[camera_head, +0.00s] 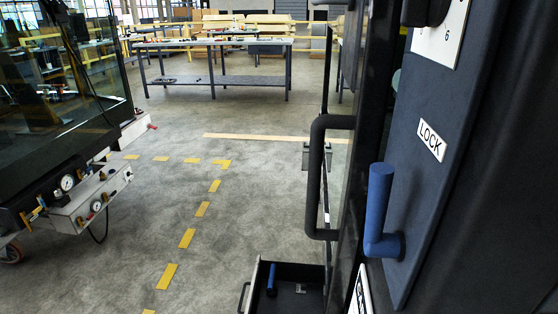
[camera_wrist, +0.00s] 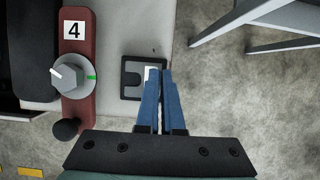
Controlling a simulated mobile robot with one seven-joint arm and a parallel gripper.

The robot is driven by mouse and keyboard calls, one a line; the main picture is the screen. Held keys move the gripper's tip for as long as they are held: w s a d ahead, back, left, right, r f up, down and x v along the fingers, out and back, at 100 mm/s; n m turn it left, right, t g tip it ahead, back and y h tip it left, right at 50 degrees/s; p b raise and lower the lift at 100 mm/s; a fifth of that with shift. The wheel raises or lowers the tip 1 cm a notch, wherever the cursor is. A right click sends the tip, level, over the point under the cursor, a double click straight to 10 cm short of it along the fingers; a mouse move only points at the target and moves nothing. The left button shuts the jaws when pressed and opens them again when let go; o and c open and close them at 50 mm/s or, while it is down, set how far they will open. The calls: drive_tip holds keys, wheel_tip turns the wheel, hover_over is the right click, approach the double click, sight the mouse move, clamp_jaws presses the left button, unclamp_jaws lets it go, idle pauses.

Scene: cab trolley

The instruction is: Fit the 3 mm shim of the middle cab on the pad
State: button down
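In the wrist view my gripper (camera_wrist: 162,72) has two blue fingers close together, with only a thin gap between them. Their tips overlap the right part of a small dark square plate (camera_wrist: 130,91) on a pale grey surface. I also cannot tell whether anything thin is held between the fingers. My gripper does not show in the head view.
Left of the plate is a red panel (camera_wrist: 76,108) marked 4, with a grey knob and black ball handle. The head view shows an open drawer (camera_head: 300,275), a blue lever (camera_head: 380,210) by a LOCK label, a glazed cab (camera_head: 60,90) and a workbench (camera_head: 215,45). Mid-floor is clear.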

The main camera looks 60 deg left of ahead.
drive_tip(key=c, duration=1)
unclamp_jaws()
drive_tip(key=p+v, duration=0.5)
drive_tip(key=v, duration=0.8)
